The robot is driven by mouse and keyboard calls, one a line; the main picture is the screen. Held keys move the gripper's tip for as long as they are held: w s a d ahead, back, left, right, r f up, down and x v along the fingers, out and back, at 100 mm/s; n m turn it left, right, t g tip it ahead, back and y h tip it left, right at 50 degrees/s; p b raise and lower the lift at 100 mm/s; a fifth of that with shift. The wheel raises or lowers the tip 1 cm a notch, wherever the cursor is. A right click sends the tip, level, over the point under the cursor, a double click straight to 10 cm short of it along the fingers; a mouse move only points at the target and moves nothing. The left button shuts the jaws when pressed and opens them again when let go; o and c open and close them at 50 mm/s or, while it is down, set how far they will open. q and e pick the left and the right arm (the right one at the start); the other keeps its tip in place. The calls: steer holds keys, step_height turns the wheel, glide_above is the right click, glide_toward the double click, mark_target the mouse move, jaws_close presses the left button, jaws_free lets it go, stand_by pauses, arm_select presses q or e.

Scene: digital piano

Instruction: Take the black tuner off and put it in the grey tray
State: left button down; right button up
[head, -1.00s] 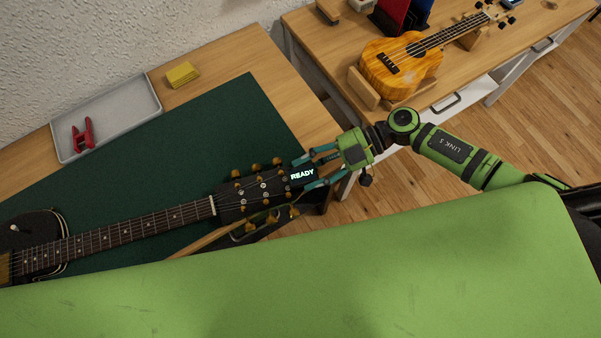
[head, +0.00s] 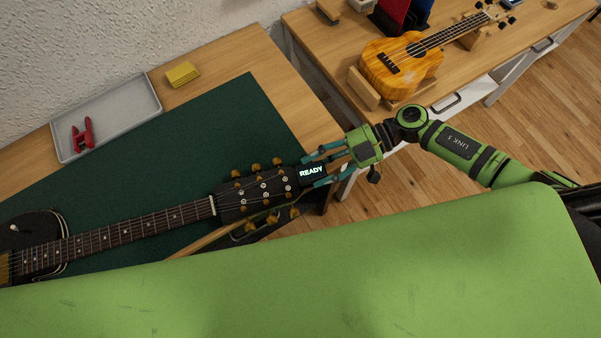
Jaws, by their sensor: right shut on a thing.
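The black tuner (head: 311,172), its screen reading READY, is at the tip of the black guitar's headstock (head: 257,193). My right gripper (head: 317,168) is shut on the tuner, with a teal finger on each side of it. I cannot tell whether the tuner still touches the headstock. The guitar (head: 130,229) lies on the green mat, its body cut off at the left edge. The grey tray (head: 136,101) is at the upper left against the wall and holds a red clamp (head: 82,134). My left gripper is not in view.
A yellow pad (head: 182,74) lies beside the tray. The green mat (head: 215,125) is clear between tray and guitar neck. A second table (head: 325,60) at the upper right bears a ukulele (head: 402,66) on wooden supports. A gap separates the tables.

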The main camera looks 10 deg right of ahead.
steer(key=shift+w+d, duration=0.1)
steer(key=shift+d, duration=0.45)
steer(key=shift+d, duration=0.3)
steer(key=shift+c, duration=0.6)
steer(key=shift+d, duration=0.2)
steer(key=shift+w+d+b, duration=0.15)
steer(key=shift+d+b, duration=0.15)
steer(key=shift+d, duration=0.9)
steer(key=shift+w+d+b, duration=0.15)
steer(key=shift+d+b, duration=0.15)
steer(key=shift+d, duration=0.85)
